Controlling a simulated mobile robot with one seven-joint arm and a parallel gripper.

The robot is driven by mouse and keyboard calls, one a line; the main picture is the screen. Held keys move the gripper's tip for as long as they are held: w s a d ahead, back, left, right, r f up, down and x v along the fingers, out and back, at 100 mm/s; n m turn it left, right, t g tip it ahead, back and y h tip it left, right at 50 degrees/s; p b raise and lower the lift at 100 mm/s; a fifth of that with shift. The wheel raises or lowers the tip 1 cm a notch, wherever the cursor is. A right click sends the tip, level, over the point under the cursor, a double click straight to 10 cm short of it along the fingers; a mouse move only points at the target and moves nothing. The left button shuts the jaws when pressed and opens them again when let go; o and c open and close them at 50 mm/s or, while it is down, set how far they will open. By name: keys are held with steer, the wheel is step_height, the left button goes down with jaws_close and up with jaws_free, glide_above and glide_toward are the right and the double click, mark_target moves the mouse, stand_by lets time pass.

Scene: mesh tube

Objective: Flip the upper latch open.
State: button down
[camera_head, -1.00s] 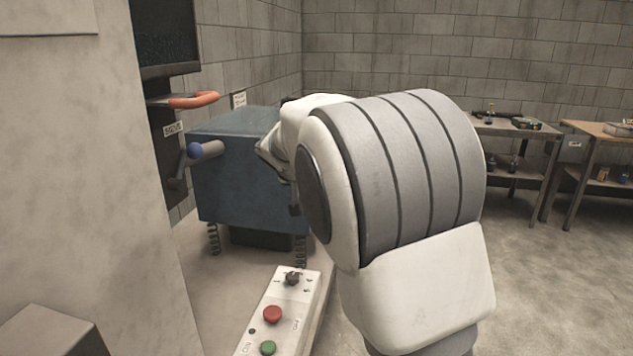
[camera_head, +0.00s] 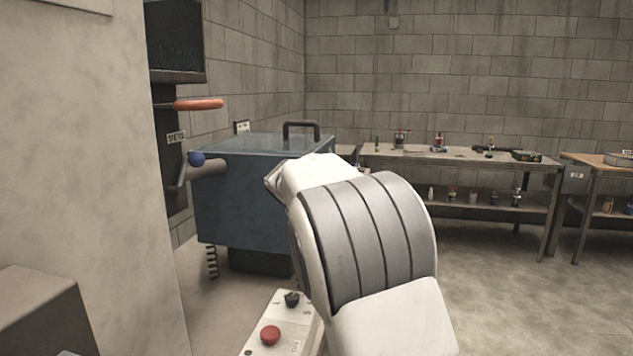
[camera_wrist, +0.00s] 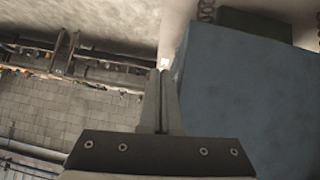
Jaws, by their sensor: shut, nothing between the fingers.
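The blue box (camera_head: 240,200) stands left of centre in the head view, with a black handle (camera_head: 302,125) on its top. I cannot make out the upper latch in either view; my arm covers the box's right side. In the head view my gripper is hidden behind my own arm. In the wrist view my gripper (camera_wrist: 161,75) shows with both fingers together, shut and empty. The blue box (camera_wrist: 250,100) fills the right of that view, close beside the fingers. I cannot tell whether they touch it.
A control panel (camera_head: 282,322) with a red button stands in front of the box. A cluttered workbench (camera_head: 460,157) is at the back; open floor lies at the right.

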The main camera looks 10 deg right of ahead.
steer(key=shift+w+d+f, duration=0.1)
steer(key=shift+w+f, duration=0.05)
steer(key=shift+w, duration=0.05)
stand_by(0.7)
